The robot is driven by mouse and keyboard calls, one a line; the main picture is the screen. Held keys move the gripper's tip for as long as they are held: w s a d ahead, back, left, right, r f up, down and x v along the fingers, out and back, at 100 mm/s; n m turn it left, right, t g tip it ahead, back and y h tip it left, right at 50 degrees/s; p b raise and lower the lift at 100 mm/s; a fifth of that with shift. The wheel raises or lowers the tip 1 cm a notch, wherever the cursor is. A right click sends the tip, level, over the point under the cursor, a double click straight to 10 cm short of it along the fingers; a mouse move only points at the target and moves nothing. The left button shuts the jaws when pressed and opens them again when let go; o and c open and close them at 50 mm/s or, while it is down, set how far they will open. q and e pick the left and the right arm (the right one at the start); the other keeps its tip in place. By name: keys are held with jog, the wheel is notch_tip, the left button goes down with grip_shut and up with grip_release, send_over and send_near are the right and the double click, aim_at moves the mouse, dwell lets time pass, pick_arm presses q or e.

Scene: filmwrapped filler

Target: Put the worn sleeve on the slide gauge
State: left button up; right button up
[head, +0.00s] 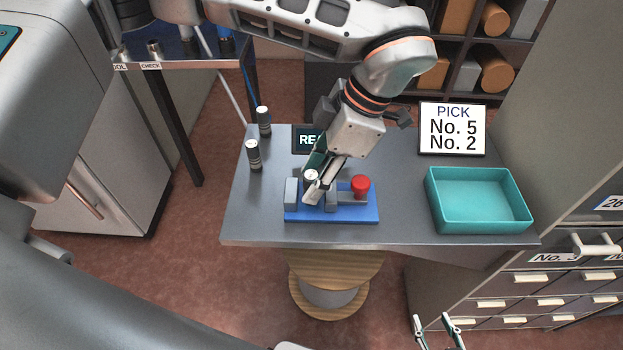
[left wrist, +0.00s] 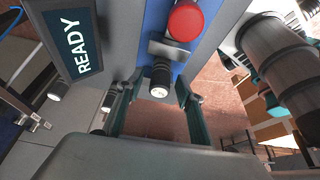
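The slide gauge (head: 350,216) is a blue base with grey blocks and a red knob (head: 360,185), on the grey table. A dark sleeve with a pale top (head: 311,175) stands at the gauge between the grey blocks; it also shows in the left wrist view (left wrist: 160,82). My left gripper (head: 312,188) is down around this sleeve. In the left wrist view its fingers (left wrist: 158,88) are apart, with gaps beside the sleeve. My right gripper (head: 438,320) is open and empty at the bottom edge, off the table. I cannot tell whether this sleeve is the worn one.
Two similar sleeves (head: 264,121) (head: 253,156) stand at the table's left side. A READY display (left wrist: 75,42) is behind the gauge. A sign (head: 453,128) reads PICK No. 5, No. 2. An empty teal tray (head: 480,228) sits at the right.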

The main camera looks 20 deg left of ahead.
pick_arm(q)
jog(key=v, duration=1.1)
jog(key=shift+f, duration=0.1)
